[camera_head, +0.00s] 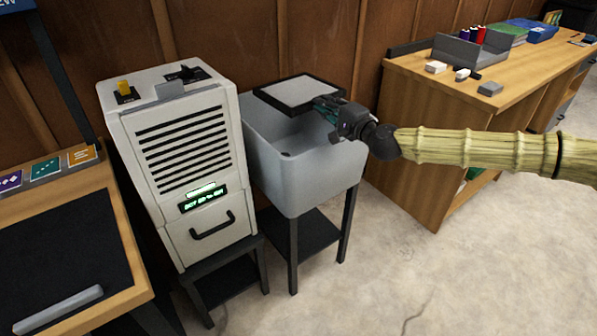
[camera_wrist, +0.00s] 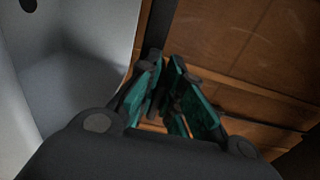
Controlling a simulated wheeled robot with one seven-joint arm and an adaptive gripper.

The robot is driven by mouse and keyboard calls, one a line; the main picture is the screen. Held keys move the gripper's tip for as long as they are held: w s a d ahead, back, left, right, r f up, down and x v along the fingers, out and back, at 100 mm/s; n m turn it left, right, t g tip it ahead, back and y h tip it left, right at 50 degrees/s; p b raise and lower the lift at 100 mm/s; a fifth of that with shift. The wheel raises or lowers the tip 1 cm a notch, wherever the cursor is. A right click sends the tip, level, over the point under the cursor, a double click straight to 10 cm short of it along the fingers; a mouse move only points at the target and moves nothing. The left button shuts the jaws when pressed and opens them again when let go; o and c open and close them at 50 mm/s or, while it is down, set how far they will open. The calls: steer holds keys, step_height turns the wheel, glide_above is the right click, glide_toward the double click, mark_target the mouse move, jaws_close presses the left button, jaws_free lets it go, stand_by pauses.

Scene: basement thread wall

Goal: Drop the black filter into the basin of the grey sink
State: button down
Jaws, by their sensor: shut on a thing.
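The black filter (camera_head: 262,96), a flat dark frame around a pale grey panel, is over the back of the grey sink (camera_head: 310,180). My gripper (camera_head: 325,106), with teal fingers, comes in from the right and is shut on the filter's near right edge. The basin under and in front of it looks empty, with a dark drain hole. In the wrist view the fingers (camera_wrist: 168,98) are close together, beside the pale sink wall (camera_wrist: 85,70). The filter cannot be made out clearly there. Whether it touches the sink's back rim is hard to tell.
A pale grey cabinet machine (camera_head: 185,155) with a vent and green display stands left of the sink. A wooden workbench (camera_head: 420,150) with spools and small blocks stands to the right. A table with a dark mat (camera_head: 65,250) is at the left. Concrete floor in front is clear.

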steer(key=c, duration=1.5)
jaws_free()
steer(key=shift+f, duration=0.1)
steer(key=v, duration=1.2)
